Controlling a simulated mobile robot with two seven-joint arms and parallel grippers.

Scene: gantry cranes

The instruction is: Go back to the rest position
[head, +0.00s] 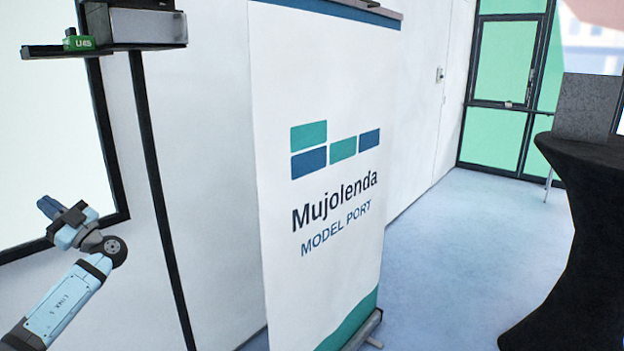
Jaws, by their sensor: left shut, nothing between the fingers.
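My left gripper (48,208) is at the lower left, at the end of my light blue arm. It is raised in front of the white wall and window frame. Its fingers are together with nothing between them. It touches nothing that I can see. My right gripper is not in view.
A white "Mujolenda Model Port" banner (330,110) stands upright in the middle. Left of it a black post carries a shelf (105,50) with a grey box (148,27) and a small green block (78,41). A black-draped table (585,190) stands at right. Blue floor (470,240) between is clear.

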